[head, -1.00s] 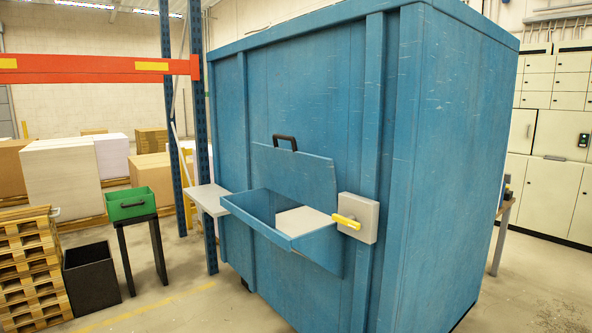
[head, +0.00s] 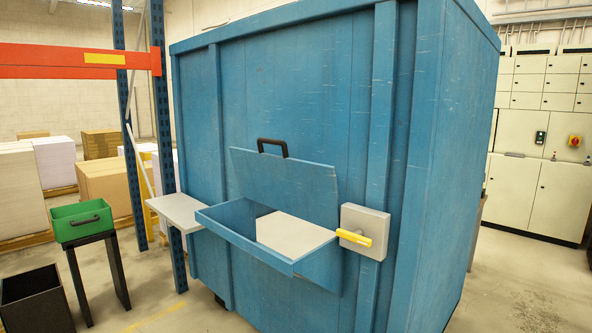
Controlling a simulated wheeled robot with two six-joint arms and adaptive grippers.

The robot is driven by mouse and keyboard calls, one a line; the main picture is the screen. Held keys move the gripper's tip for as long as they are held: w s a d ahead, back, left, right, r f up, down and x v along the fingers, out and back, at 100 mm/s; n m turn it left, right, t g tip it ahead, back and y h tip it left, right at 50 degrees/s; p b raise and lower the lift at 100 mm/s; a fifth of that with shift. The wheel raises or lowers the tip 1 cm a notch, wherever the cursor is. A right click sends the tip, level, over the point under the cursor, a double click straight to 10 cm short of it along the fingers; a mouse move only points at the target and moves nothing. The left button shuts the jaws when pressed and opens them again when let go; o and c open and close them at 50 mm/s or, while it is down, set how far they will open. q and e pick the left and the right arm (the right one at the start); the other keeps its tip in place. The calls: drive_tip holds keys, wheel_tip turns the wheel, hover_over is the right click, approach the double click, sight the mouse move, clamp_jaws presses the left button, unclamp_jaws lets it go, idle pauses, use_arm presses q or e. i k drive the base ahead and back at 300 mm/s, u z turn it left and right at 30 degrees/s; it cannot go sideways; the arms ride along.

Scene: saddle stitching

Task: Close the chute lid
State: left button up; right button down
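The chute lid (head: 285,184) is a blue panel standing raised and leaning back against the front of the big blue container (head: 300,80). A black handle (head: 272,143) sits on its top edge. Below it the chute tray (head: 243,242) juts out, open at the top, with a pale grey flat piece (head: 290,232) inside. A grey plate (head: 365,222) with a yellow lever (head: 354,238) is fixed to the container just right of the chute. Neither of my grippers is in view.
A grey shelf (head: 176,210) sticks out left of the chute. A green bin (head: 82,220) on a black stand and a black open box (head: 36,300) are at the left. A blue rack post (head: 163,130) stands behind. The floor at right is clear.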

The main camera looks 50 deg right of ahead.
sight(306, 191)
drive_tip(key=z, duration=0.1)
drive_tip(key=i, duration=1.1)
drive_tip(key=z, duration=1.1)
drive_tip(key=i, duration=0.75)
drive_tip(key=z, duration=1.15)
drive_tip(key=i, duration=0.2)
drive_tip(key=z, duration=0.1)
